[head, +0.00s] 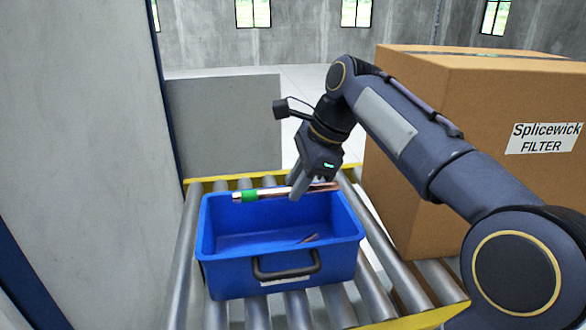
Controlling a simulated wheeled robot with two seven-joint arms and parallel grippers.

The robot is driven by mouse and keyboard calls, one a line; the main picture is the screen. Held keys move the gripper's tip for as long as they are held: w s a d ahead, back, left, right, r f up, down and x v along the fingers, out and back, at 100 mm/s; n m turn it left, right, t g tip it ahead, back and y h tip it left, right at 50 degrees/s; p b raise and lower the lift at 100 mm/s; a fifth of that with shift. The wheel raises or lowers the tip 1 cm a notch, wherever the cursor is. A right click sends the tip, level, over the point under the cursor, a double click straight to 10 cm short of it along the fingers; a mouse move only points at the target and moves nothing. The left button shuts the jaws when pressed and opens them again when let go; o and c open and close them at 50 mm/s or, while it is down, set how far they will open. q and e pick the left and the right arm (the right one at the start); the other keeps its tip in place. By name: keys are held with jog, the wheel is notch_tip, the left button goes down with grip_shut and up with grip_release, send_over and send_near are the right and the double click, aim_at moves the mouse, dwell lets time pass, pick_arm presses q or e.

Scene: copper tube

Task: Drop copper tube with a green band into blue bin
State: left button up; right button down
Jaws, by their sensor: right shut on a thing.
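The copper tube with a green band (268,194) lies roughly level above the far part of the blue bin (225,274). My right gripper (300,188) is shut on it right of the green band, with tube showing on both sides of the fingers. The blue bin stands upright and open on a roller conveyor, its dark handle facing me. A small copper-coloured piece (309,239) shows inside the bin near its front wall; most of it is hidden. My left gripper is not in view.
A large cardboard box (420,190) labelled Splicewick FILTER stands right of the bin. The roller conveyor (188,270) has yellow edges. A grey wall (85,130) rises close on the left, and a grey panel (225,125) stands behind the conveyor.

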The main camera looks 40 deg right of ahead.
jog(key=f, duration=0.2)
jog(key=shift+w+f, duration=0.2)
jog(key=shift+f, duration=0.2)
jog(key=shift+s+f, duration=0.1)
jog(key=shift+f, duration=0.15)
jog(key=c, duration=1.2)
grip_release()
jog(key=shift+c, duration=0.2)
jog(key=v, duration=0.7)
jog(key=shift+s+r, duration=0.15)
jog(key=shift+r, duration=0.2)
